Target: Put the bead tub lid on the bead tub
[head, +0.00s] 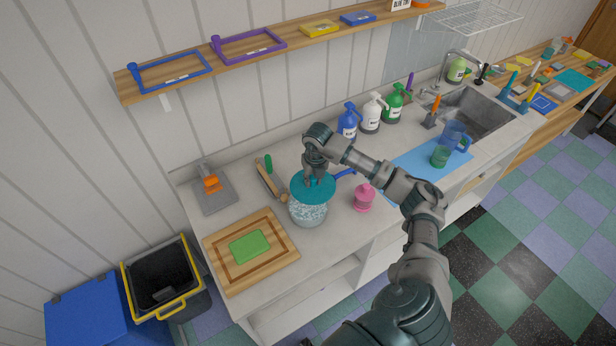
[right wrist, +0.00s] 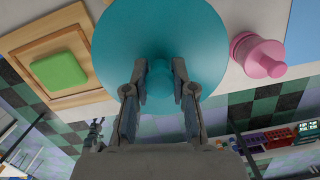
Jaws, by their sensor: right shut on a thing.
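The bead tub (head: 308,214) is a clear round tub full of pale beads, standing on the counter. The teal bead tub lid (head: 312,189) is at the tub's top in the head view; I cannot tell whether it is seated or just above the rim. My right gripper (head: 314,180) is above the lid and shut on its knob. In the right wrist view the round lid (right wrist: 205,45) fills the upper middle, and my right gripper (right wrist: 160,85) has a finger on each side of the knob (right wrist: 160,80). The lid hides the tub there. My left gripper is not in view.
A cutting board (head: 278,262) with a green block (head: 249,246) lies left of the tub. A pink container (head: 364,197) stands close on the right. Pump bottles (head: 371,115) stand along the back, and a blue mat (head: 420,166) with a pitcher (head: 452,145) lies further right.

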